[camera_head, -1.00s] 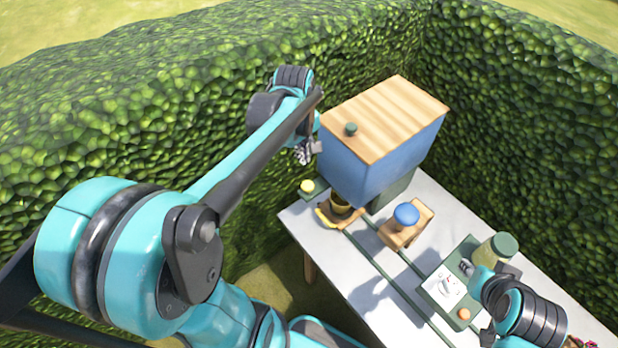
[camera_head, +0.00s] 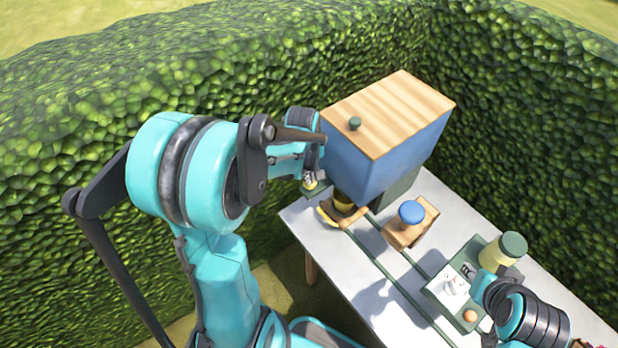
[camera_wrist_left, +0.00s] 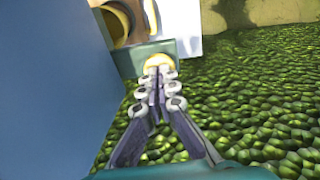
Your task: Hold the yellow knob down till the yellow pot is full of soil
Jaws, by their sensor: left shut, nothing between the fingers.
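The yellow knob (camera_head: 312,187) sits on a small green base at the table's far left corner, mostly covered by my left gripper in the head view. My left gripper (camera_head: 309,178) is shut and empty, pointing down. In the left wrist view its closed fingertips (camera_wrist_left: 159,74) are at the yellow knob (camera_wrist_left: 160,61), overlapping its near edge; whether they press it down I cannot tell. The yellow pot (camera_head: 343,200) stands in a wooden holder under the blue box; its soil level is hidden. My right gripper (camera_head: 468,270) is over the green tray, its fingers too small to read.
The blue box (camera_head: 365,170) with a wooden top stands close beside my left gripper. A blue-topped wooden piece (camera_head: 411,212), a green-lidded yellow container (camera_head: 503,251) and a green tray (camera_head: 438,287) are on the white table (camera_head: 325,245). A hedge closes the back.

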